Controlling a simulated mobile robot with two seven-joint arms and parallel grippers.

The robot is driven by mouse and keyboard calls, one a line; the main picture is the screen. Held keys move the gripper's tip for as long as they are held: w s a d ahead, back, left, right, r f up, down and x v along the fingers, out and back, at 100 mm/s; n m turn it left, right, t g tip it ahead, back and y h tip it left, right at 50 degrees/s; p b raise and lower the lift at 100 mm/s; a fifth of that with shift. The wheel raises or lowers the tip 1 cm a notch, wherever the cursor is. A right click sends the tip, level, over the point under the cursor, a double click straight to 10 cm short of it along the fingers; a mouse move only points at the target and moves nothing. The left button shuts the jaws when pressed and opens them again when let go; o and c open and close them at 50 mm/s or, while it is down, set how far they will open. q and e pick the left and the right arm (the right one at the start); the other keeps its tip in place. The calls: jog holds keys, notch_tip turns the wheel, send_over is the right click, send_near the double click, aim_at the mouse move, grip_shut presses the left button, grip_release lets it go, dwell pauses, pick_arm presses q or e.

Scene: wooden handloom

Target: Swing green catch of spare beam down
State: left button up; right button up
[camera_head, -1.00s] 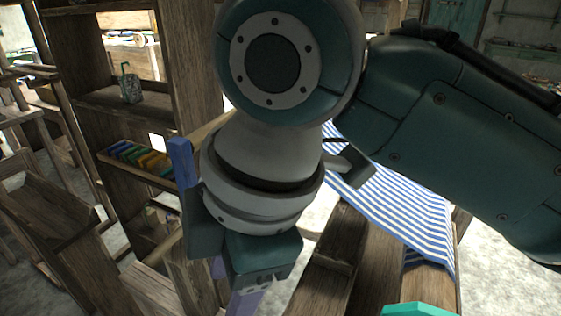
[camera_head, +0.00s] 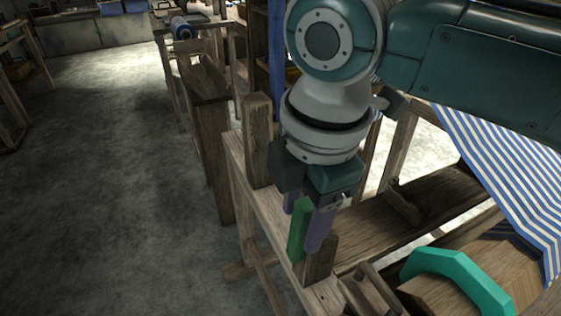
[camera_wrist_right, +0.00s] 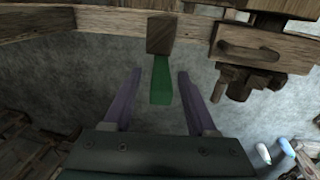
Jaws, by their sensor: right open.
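The green catch (camera_head: 298,232) is a narrow bar beside a wooden block at the end of the loom's side rail, and stands roughly upright in the head view. In the wrist view the catch (camera_wrist_right: 161,82) extends from the wooden block towards me. My right gripper (camera_head: 304,226) is open, with its purple fingers on either side of the catch. The wrist view shows a gap between the catch and each finger of the gripper (camera_wrist_right: 159,73). I cannot tell which part is the spare beam. My left gripper is not in view.
A wooden post (camera_head: 256,140) rises from the side rail (camera_head: 262,205) left of my right gripper. Blue-striped cloth (camera_head: 500,165) and a teal curved piece (camera_head: 462,272) are at the right. Open grey floor (camera_head: 110,200) lies to the left.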

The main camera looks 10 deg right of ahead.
aim_at(300, 231)
jog(key=f, duration=0.3)
jog(key=shift+w+f+b, duration=0.1)
jog(key=shift+w+b, duration=0.1)
jog(key=shift+b, duration=0.15)
jog(key=shift+c, duration=0.4)
grip_shut()
dwell(0.7)
